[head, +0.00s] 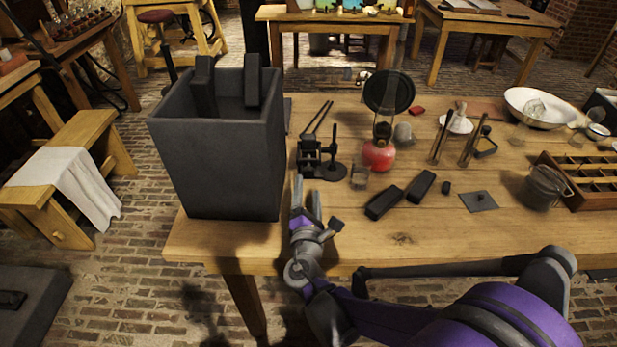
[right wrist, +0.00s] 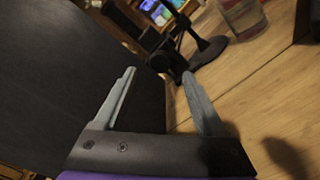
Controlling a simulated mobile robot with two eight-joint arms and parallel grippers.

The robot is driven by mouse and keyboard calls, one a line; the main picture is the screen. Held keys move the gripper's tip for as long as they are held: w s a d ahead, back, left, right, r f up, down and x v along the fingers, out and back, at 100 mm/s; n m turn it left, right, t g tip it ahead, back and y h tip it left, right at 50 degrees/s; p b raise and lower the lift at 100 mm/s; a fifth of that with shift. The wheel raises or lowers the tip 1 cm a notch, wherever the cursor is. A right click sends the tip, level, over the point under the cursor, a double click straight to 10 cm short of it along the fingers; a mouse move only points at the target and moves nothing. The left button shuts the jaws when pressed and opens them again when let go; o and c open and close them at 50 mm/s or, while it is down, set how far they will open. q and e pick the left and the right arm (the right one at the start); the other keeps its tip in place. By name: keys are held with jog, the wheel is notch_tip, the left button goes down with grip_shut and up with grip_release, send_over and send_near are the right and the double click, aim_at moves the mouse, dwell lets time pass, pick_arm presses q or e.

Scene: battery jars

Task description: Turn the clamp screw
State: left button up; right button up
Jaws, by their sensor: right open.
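A small black clamp (head: 309,154) stands on the wooden table, just right of a tall dark box. A round base and a thin upright show beside it. Its screw is too small and dark to tell apart. My right gripper (head: 306,196) is at the table's front part, in front of the clamp and apart from it. Its two grey fingers point toward the clamp and are open with nothing between them. In the right wrist view the clamp (right wrist: 166,55) shows beyond the fingertips of my right gripper (right wrist: 158,76). My left gripper is not in view.
The tall dark box (head: 218,155) stands close to the left of my right gripper. A glass (head: 360,176), a red lamp (head: 378,154) and black blocks (head: 384,202) lie to the right of the clamp. The table's front edge right of my gripper is clear.

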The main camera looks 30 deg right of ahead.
jog(key=shift+v, duration=1.9)
